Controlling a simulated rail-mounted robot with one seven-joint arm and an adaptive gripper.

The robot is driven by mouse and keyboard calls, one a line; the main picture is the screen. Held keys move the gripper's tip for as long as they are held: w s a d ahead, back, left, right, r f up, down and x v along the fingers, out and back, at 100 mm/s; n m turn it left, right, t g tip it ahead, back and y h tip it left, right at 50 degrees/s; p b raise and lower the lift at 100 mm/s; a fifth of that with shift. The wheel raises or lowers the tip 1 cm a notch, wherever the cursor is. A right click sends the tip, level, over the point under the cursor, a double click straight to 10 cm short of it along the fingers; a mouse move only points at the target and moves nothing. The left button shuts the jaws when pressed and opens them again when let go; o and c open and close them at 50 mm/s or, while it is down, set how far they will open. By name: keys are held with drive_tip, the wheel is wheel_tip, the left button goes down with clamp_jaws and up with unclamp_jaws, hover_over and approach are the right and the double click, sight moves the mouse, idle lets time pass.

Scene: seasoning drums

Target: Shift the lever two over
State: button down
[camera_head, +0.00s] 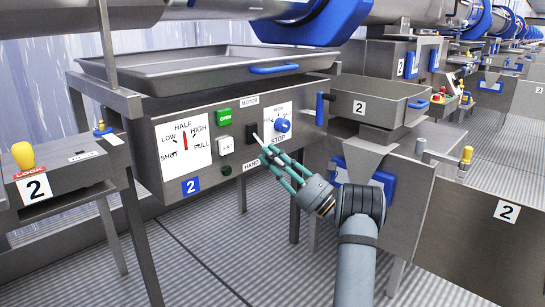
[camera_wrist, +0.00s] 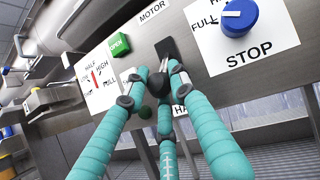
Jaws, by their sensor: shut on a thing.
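The lever's black plate (camera_head: 251,130) is on the front of the steel panel, between the MOTOR and HAND labels. A short pale stick shows just ahead of my fingertips in the head view. My gripper (camera_head: 268,152) comes in from the lower right, with its teal fingers closed together at the lever. In the wrist view, the fingertips (camera_wrist: 158,82) meet just below the dark lever plate (camera_wrist: 165,47). My gripper is shut on the lever; the fingers hide most of the held part, and its exact setting cannot be read.
A green OPEN button (camera_head: 224,117) and a white button (camera_head: 225,145) are left of the lever. A blue knob (camera_head: 283,126) on a white STOP dial is close to its right. A dial with a red pointer (camera_head: 186,147) is further left. A steel tray (camera_head: 190,66) sits above.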

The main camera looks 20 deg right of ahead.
drive_tip(key=shift+a+f, duration=0.2)
drive_tip(key=c, duration=1.7)
unclamp_jaws()
drive_tip(key=shift+w, duration=0.15)
drive_tip(key=shift+c, duration=0.2)
drive_tip(key=o, duration=0.3)
drive_tip(key=shift+d, duration=0.1)
drive_tip(key=shift+r, duration=0.1)
drive_tip(key=shift+d, duration=0.1)
drive_tip(key=v, duration=1.2)
